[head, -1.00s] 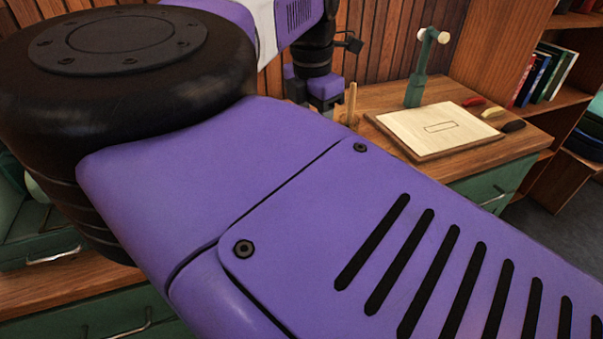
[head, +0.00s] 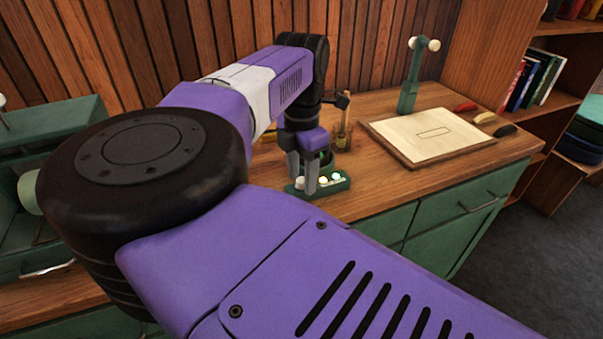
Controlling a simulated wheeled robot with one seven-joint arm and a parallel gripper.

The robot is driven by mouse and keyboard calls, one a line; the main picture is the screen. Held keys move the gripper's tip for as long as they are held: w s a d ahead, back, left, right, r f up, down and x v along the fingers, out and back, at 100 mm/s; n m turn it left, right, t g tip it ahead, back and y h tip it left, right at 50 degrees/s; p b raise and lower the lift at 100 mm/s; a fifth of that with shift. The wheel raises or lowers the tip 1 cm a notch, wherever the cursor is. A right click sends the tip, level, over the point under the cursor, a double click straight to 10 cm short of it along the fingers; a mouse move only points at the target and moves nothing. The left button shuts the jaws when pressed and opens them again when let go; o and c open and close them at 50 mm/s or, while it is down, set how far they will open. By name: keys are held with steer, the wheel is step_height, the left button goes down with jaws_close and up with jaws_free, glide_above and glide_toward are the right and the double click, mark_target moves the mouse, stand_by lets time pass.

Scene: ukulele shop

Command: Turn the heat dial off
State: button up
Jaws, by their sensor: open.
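A small green control base (head: 338,186) sits on the wooden bench near its front edge in the head view. I cannot tell for sure which part is the heat dial; a pale round knob (head: 300,183) shows between my fingers. My gripper (head: 302,182) points down over the left end of this base, with its two grey fingers apart. I cannot tell whether the fingers touch the knob.
A pale board (head: 425,135) lies on the bench to the right, with a green upright stand (head: 409,80) behind it. Several small coloured-handled tools lie beside the board. A green case-like unit (head: 55,130) stands at the left. A bookshelf (head: 575,55) stands at the right.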

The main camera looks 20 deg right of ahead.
jaws_close()
steer(key=shift+n, duration=0.3)
steer(key=n, duration=0.4)
steer(key=shift+n, duration=0.3)
steer(key=n, duration=0.9)
steer(key=shift+n, duration=2.9)
